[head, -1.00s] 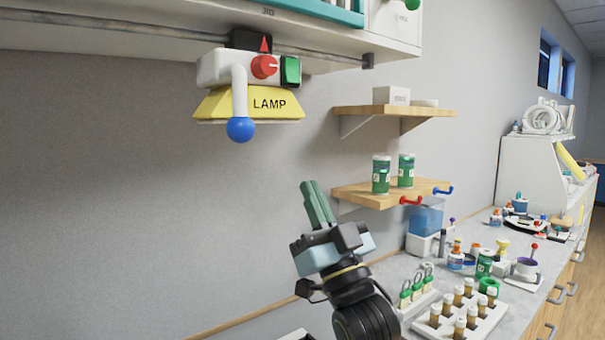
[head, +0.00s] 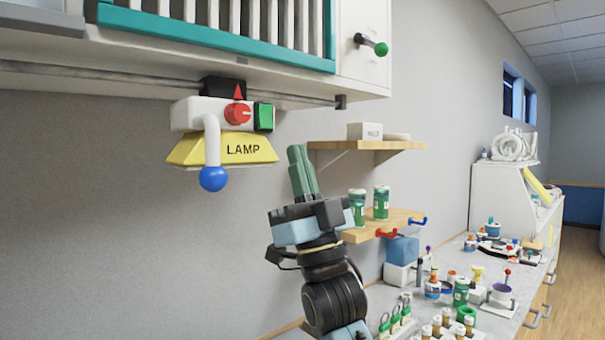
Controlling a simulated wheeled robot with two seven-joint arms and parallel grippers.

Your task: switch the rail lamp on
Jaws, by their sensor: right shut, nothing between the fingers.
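The rail lamp (head: 224,150) hangs from a metal rail under the wall cabinet, left of the middle of the head view. It has a white body, a yellow shade marked LAMP, a red round knob (head: 238,113) with a red pointer above it, a green square button (head: 264,117) on its right end, and a white lever with a blue ball (head: 213,179) hanging in front. My right gripper (head: 298,150) points up, to the right of and below the green button, apart from the lamp. Its green fingers are together and empty. My left gripper is out of view.
The cabinet with a teal-framed rack (head: 220,40) sits above the rail (head: 130,79). Wooden shelves (head: 368,145) with green-labelled jars stand behind and right of my right gripper. A cluttered counter lies at lower right. The wall left of the gripper is bare.

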